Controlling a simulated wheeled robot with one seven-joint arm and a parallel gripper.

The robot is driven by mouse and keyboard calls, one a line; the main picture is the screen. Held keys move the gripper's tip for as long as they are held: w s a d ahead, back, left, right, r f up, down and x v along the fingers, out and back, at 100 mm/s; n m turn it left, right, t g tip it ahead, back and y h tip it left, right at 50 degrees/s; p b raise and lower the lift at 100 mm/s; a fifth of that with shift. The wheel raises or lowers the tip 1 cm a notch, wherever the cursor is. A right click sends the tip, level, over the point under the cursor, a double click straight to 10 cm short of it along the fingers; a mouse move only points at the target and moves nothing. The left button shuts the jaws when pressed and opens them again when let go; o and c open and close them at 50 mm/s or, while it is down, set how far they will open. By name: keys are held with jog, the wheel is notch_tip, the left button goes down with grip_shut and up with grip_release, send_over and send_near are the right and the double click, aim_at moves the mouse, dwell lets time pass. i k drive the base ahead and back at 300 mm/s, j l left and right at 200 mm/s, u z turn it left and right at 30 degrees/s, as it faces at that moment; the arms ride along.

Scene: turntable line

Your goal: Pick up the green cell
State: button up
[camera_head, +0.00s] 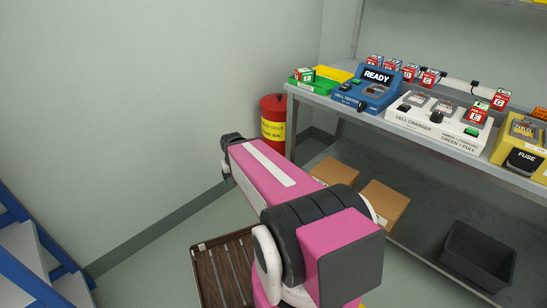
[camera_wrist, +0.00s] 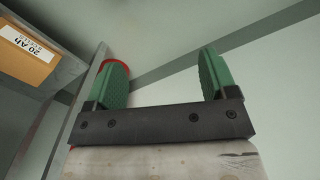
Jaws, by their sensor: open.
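My gripper (camera_wrist: 163,77) is open and empty in the wrist view, its two green-padded fingers wide apart with bare wall and floor behind. In the head view my pink arm reaches toward the wall, away from the bench cells; the fingers are hard to make out there. A small cell with a green-and-red look (camera_head: 304,75) sits in the green tray (camera_head: 299,87) at the bench's left end. Other small red-and-white cells stand along the bench, one of them (camera_head: 478,112) in the white charger (camera_head: 440,122). Which cell is the green one is hard to tell at this size.
A blue tester (camera_head: 350,98) reading READY stands beside the trays. A yellow fuse unit (camera_head: 523,160) is at right. Below are cardboard boxes (camera_head: 383,205) and a dark crate (camera_head: 478,255). A red bin (camera_head: 273,128) stands by the bench's left end. Blue-framed steps (camera_head: 30,245) are at left.

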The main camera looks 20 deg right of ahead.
aim_at(477, 111)
jog(key=z, duration=2.7)
